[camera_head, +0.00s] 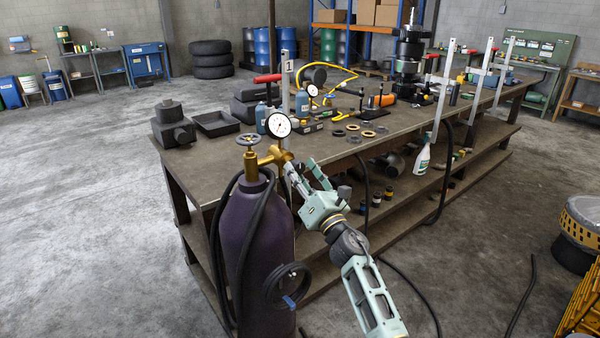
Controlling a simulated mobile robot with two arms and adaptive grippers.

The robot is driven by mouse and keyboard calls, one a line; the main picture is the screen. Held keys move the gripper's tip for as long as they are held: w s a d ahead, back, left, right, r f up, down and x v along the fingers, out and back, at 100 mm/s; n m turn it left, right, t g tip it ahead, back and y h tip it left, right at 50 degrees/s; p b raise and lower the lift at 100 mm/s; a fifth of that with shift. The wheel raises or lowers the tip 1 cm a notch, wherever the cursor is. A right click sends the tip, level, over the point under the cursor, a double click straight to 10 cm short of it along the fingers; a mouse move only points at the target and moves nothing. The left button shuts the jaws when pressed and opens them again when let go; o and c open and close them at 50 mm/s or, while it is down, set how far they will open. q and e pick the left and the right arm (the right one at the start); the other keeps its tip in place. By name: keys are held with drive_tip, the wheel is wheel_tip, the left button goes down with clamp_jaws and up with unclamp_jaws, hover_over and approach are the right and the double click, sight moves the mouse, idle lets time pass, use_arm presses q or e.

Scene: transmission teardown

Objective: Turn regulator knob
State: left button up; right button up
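A dark purple gas cylinder (262,235) stands upright in front of the workbench. A brass regulator (272,157) sits on its top, with a white round gauge (278,124) above it and a blue-grey handwheel (248,139) at its left. My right gripper (299,167) comes up from the lower right to the regulator's right side. Its fingers look spread apart, with the tips close to the brass body. I cannot tell whether they touch it. The regulator knob is not clearly visible; the fingers may hide it. My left gripper is not in view.
The long workbench (220,160) stands right behind the cylinder and carries dark metal parts, rings and tools. A black hose (240,260) hangs along the cylinder. A white spray bottle (423,157) is on the lower shelf. The floor at left is clear.

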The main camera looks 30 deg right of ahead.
drive_tip(key=shift+c, duration=0.5)
drive_tip(key=c, duration=0.9)
drive_tip(key=shift+r, duration=0.1)
